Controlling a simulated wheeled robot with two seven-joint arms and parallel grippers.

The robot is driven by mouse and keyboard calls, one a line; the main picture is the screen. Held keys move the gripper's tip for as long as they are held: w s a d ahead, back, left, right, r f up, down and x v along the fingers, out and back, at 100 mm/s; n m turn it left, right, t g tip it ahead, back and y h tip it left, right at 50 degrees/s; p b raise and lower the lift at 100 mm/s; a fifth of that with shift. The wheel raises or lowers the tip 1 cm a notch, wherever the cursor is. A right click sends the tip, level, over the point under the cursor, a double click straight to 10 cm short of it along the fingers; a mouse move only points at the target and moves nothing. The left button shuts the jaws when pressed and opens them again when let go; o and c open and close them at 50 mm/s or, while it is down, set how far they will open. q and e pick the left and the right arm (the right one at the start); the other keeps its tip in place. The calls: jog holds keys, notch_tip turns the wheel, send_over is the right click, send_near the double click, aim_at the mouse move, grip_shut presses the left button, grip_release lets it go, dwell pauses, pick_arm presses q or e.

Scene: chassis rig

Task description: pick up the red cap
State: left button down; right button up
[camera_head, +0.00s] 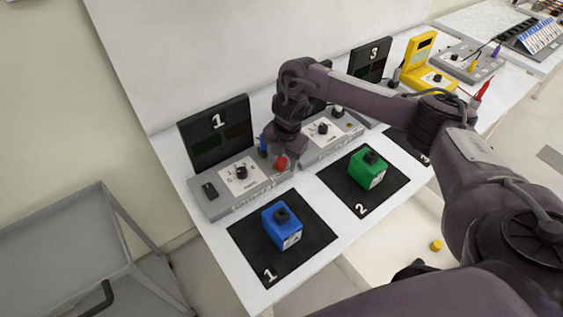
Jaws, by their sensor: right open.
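The red cap (281,163) is a small round red piece at the right end of the grey station 1 panel (222,205). My right arm reaches in from the right, and my right gripper (279,154) points down right at the red cap. The gripper is open; its fingers are small and partly hidden, so I cannot tell whether they touch the cap. My left gripper is not in view.
A blue upright piece (263,147) stands close to the left of the gripper. Behind is a black board marked 1 (217,135). In front, a blue block (280,229) and a green block (367,172) sit on black mats. A yellow piece (436,245) lies on the floor.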

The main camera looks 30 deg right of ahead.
aim_at(282, 160)
jog(key=shift+f, duration=0.3)
jog(key=shift+c, duration=0.3)
jog(key=c, duration=1.1)
jog(key=shift+o, duration=0.2)
jog(key=shift+w+r, duration=0.1)
jog(key=shift+r, duration=0.4)
notch_tip(282, 160, up, 19)
jog(key=p, duration=0.4)
